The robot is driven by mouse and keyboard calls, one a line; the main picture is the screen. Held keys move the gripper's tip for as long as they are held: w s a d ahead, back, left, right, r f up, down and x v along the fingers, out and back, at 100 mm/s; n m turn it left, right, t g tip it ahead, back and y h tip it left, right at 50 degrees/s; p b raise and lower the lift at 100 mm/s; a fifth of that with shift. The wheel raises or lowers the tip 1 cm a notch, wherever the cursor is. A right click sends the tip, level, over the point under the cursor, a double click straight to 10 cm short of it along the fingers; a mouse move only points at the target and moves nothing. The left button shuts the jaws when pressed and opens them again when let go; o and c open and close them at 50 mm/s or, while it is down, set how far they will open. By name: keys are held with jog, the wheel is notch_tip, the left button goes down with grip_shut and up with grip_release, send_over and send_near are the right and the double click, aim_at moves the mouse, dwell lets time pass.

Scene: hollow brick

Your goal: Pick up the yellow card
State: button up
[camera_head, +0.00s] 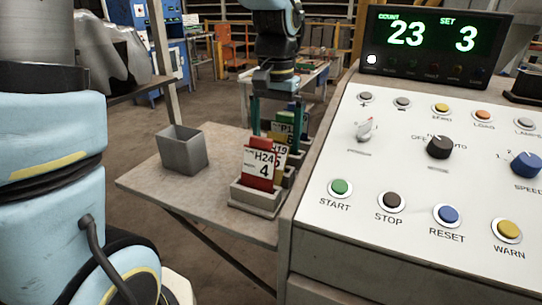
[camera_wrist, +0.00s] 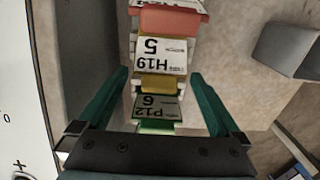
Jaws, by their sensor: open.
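The yellow card (camera_wrist: 161,82) shows in the wrist view as a yellow band below a white label reading H19 5. In the head view, its label (camera_head: 282,153) is partly hidden behind the red card (camera_head: 258,166), marked H24 4. A green card (camera_wrist: 156,127), marked P12 6, stands behind the yellow one. My gripper (camera_wrist: 159,75) is open, with its teal fingers on either side of the card row. Its fingertips are about level with the yellow band in the wrist view, with gaps at both sides. My gripper (camera_head: 280,122) also shows in the head view, above the row.
The cards stand in a row of grey holders (camera_head: 256,201) on a worn table (camera_head: 140,180). An empty grey metal bin (camera_head: 182,152) stands left of them. A control panel (camera_head: 400,210) with buttons and a display rises close on the right.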

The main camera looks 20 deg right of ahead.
grip_shut()
dwell(0.8)
